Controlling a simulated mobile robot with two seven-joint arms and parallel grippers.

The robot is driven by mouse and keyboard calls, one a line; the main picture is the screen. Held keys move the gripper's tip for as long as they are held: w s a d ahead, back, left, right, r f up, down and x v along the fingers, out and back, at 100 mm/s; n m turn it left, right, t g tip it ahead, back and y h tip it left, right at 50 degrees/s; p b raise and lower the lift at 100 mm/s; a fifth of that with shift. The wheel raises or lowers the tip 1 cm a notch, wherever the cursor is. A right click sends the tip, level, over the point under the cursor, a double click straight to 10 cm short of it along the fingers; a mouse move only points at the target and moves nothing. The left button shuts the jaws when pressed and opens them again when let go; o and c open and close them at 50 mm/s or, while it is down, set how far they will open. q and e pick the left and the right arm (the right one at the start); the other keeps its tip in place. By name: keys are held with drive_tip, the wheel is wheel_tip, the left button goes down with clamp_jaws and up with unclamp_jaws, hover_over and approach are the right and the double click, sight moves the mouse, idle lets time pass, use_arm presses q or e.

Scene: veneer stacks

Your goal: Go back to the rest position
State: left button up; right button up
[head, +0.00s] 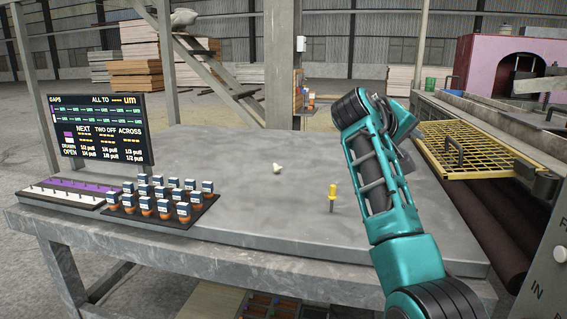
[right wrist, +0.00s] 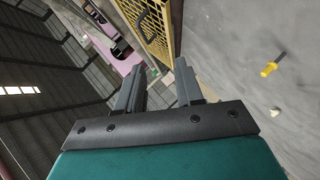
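My right arm rises over the right side of the grey table (head: 250,190) in the head view, with its end turned away, so the fingers do not show clearly there. In the right wrist view my right gripper (right wrist: 158,88) has its two dark fingers apart with nothing between them. The fingers point toward the yellow mesh panel, clear of the tabletop. My left gripper is not in view.
A yellow-handled tool (head: 332,192) and a small pale piece (head: 277,169) lie on the table. A rack of small labelled jars (head: 160,200), a purple-and-white strip (head: 70,194) and a display board (head: 100,130) are at left. A yellow mesh panel (head: 480,150) lies right.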

wheel_tip(320, 180, down, 17)
drive_tip(key=n+t+y, duration=0.1)
drive_tip(key=n+y, duration=0.1)
drive_tip(key=s+f+t+y, duration=0.15)
drive_tip(key=s+f, duration=0.25)
drive_tip(key=f, duration=0.5)
drive_tip(key=s+f+y, duration=0.3)
drive_tip(key=s+f, duration=0.1)
drive_tip(key=f, duration=0.4)
drive_tip(key=s+a+f+y, duration=0.2)
drive_tip(key=s+f, duration=0.2)
drive_tip(key=s, duration=0.5)
drive_tip(key=s+a+f+m+y, duration=0.1)
drive_tip(key=s+a+f+y, duration=0.1)
drive_tip(key=s, duration=0.7)
drive_tip(key=s+a+f+y, duration=0.2)
drive_tip(key=s+f, duration=0.3)
drive_tip(key=s, duration=0.4)
drive_tip(key=shift+a+f+m, duration=0.3)
drive_tip(key=shift+a, duration=0.15)
